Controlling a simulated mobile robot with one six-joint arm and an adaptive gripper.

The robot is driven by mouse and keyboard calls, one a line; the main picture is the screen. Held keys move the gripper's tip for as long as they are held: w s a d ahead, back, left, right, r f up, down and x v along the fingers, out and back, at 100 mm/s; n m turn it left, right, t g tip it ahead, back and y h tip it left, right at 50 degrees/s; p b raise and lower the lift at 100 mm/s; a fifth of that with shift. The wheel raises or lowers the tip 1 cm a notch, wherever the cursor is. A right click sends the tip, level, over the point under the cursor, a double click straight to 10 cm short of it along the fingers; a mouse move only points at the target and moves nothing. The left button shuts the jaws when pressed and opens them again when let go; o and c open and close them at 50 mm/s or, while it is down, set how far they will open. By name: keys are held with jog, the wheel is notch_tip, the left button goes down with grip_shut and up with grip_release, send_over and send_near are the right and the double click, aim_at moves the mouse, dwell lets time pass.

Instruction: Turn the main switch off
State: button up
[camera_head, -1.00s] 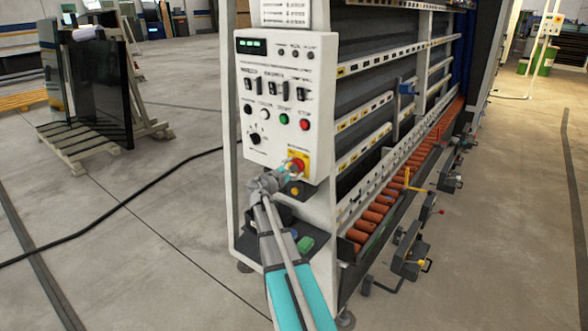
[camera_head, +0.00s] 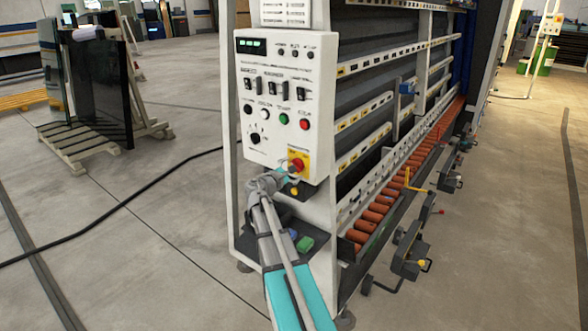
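The main switch (camera_head: 297,164) is a red knob on a yellow square plate at the lower right of the white control panel (camera_head: 252,172). My gripper (camera_head: 286,174) is at the lower left of this switch, with its tip at or very near the knob. I cannot tell whether it touches the knob. The fingers are too small to show whether they are open or shut. The display (camera_head: 252,46) at the top of the panel is lit green.
Black switches, a selector knob (camera_head: 255,138) and green and red buttons sit above the main switch. A shelf under the panel holds a green item (camera_head: 305,244). Orange rollers (camera_head: 376,210) run along the washer at right.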

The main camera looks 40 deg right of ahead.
jog(key=v, duration=1.1)
jog(key=shift+a, duration=0.15)
dwell(0.3)
jog(key=s+a+f+m+g+y+p, duration=0.1)
jog(key=s+a+f+m+g+y, duration=0.1)
jog(key=s+a+f+m+y, duration=0.35)
jog(key=s+a+f+m+g+y, duration=0.1)
jog(key=s+a+f+m+y, duration=0.25)
jog(key=a+f, duration=0.4)
jog(key=s+a+f+m+g+y, duration=0.1)
jog(key=s+a+y, duration=0.2)
jog(key=a, duration=0.5)
jog(key=s+a+f+m+g+y, duration=0.1)
jog(key=s+a+y, duration=0.3)
jog(key=a, duration=0.5)
jog(key=shift+a+f+m+y+p, duration=0.15)
jog(key=shift+f+m+y+p, duration=0.3)
jog(key=shift+f+m+y, duration=0.3)
